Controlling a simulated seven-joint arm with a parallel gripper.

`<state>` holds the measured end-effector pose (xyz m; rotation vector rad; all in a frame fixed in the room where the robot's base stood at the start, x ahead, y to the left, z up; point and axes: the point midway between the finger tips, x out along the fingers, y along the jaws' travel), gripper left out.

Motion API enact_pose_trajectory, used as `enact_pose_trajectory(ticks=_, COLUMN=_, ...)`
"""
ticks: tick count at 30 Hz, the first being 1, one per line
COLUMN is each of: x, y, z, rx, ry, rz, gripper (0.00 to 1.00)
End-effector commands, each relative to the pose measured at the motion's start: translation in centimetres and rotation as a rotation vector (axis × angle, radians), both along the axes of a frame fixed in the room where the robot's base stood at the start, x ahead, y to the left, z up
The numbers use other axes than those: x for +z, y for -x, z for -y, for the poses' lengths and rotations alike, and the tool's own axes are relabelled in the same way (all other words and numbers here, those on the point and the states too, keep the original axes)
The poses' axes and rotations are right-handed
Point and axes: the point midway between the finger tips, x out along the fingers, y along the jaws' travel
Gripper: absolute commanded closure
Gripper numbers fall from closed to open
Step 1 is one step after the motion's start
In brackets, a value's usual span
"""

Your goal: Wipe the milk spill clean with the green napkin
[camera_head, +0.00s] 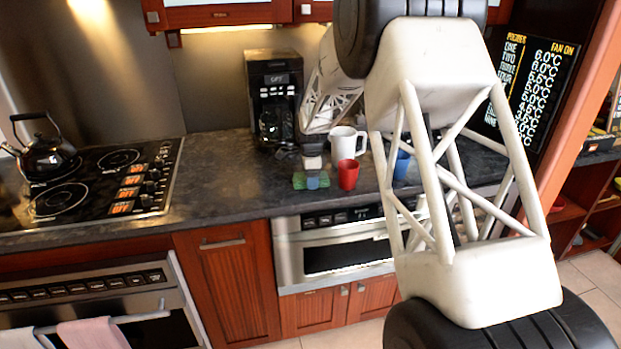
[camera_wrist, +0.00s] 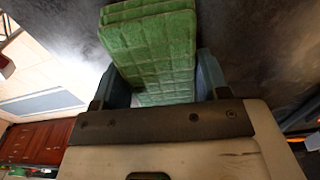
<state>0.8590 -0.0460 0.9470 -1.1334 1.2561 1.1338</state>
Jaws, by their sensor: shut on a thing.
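The green napkin (camera_head: 299,181) lies at the front part of the dark counter, left of the red cup. In the wrist view the folded, quilted napkin (camera_wrist: 150,48) sits between the two blue fingers of my gripper (camera_wrist: 165,82). My gripper (camera_head: 312,180) is shut on the napkin, low at the counter surface. In the head view I cannot make out the milk spill; the napkin and my arm may hide it. A pale sheen beside the napkin in the wrist view may be milk or reflected light.
A red cup (camera_head: 348,175) stands close to the right of my gripper. A coffee maker (camera_head: 273,95) stands behind. The counter (camera_head: 225,170) is clear to the left, toward the stove (camera_head: 95,185) with a kettle (camera_head: 45,155).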

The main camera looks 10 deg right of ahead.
Motion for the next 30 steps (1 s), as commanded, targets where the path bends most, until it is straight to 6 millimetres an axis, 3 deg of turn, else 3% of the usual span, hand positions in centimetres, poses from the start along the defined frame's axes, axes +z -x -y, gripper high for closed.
enact_pose_trajectory(ticks=15, x=-0.1, y=0.0, z=2.0, rx=0.000, ry=0.000, rz=0.000, gripper=0.62)
enact_pose_trajectory(ticks=30, x=-0.1, y=0.0, z=2.3, rx=0.000, ry=0.000, rz=-0.001, gripper=0.62)
